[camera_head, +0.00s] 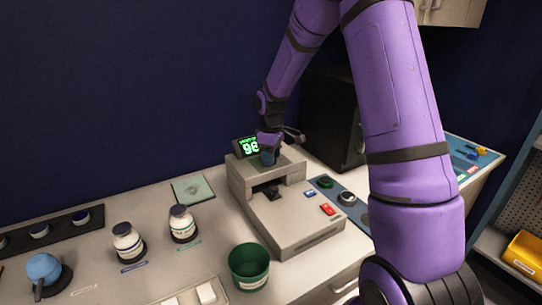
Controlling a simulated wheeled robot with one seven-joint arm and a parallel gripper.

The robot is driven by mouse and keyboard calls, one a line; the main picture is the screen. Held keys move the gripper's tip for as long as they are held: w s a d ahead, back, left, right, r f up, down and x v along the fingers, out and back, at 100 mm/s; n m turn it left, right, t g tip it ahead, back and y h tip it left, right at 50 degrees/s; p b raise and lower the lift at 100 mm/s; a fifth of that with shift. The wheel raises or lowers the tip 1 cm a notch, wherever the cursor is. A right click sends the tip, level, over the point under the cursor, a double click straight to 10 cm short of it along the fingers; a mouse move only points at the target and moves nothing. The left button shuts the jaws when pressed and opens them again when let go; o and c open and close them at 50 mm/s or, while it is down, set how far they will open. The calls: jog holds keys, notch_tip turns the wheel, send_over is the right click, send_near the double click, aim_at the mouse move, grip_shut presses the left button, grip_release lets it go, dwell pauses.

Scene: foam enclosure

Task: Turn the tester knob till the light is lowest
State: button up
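The tester (300,218) is a grey-beige box on the counter, with a raised back part and a dark slot at its front. A small black display (249,147) at its back shows green digits, possibly 98, partly covered by my arm. My gripper (268,158) is over the raised back part, pointing down. A small blue piece shows at its lower end; I cannot tell if it is the knob or part of my gripper. The fingertips are too small and covered to show whether they are open or shut. No tester knob shows clearly.
A blue panel (332,189) with a green and a dark round control lies right of the tester. A green cup (249,266) stands in front, white jars (127,241) and a blue-topped item (43,268) to the left. A black box (331,118) stands behind.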

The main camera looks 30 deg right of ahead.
jog(key=shift+c, duration=1.2)
jog(key=m, duration=0.3)
jog(key=shift+m, duration=2.3)
jog(key=o, duration=0.9)
jog(key=shift+r, duration=0.1)
